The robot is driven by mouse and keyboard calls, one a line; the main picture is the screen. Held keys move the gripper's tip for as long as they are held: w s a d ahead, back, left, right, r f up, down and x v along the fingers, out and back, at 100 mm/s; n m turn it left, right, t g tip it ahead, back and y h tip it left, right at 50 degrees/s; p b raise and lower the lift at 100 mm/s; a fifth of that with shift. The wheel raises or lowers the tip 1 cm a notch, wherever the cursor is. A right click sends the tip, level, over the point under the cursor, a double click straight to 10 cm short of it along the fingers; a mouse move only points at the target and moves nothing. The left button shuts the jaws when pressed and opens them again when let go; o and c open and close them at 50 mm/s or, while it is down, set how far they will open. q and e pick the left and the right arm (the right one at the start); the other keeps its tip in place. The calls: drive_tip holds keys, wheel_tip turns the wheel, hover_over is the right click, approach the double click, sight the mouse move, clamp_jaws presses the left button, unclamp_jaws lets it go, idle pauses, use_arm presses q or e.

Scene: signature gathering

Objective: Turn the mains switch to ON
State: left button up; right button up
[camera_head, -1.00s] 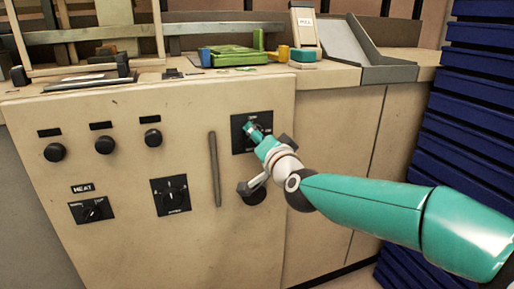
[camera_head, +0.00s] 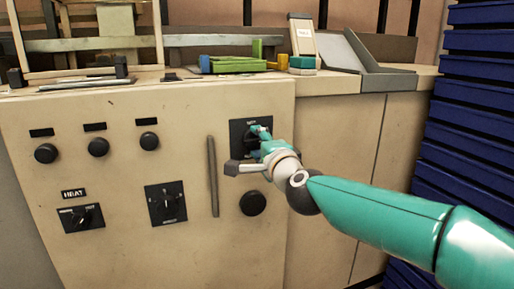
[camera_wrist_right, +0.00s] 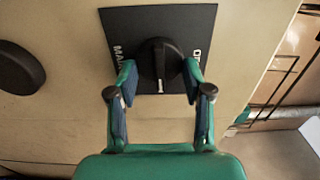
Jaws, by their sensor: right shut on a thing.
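The mains switch is a black knob (camera_wrist_right: 158,52) on a square black plate (camera_wrist_right: 192,18), which also shows in the head view (camera_head: 237,140) at the upper right of the beige cabinet front. In the wrist view, part of a white word starting "MA" shows left of the knob and partly hidden letters show right of it. A white mark on the knob points to the bottom of that view. My right gripper (camera_wrist_right: 160,82), teal with blue pads, is shut on the knob with one finger on each side. In the head view, the right gripper (camera_head: 261,133) hides most of the knob. My left gripper is out of view.
A round black knob (camera_head: 253,203) sits just below the plate, and a vertical handle (camera_head: 213,176) is to its left. Further left are a dial (camera_head: 166,203) and a HEAT dial (camera_head: 81,217). Blue slatted stacks (camera_head: 478,110) stand at the right.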

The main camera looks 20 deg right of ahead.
drive_tip(key=shift+d+f, duration=0.15)
drive_tip(key=shift+f, duration=0.05)
idle(0.3)
drive_tip(key=o, duration=1.2)
drive_tip(key=shift+c, duration=0.2)
drive_tip(key=shift+r, duration=0.1)
drive_tip(key=shift+s, duration=0.25)
drive_tip(key=s, duration=1.1)
drive_tip(key=shift+s+d, duration=0.2)
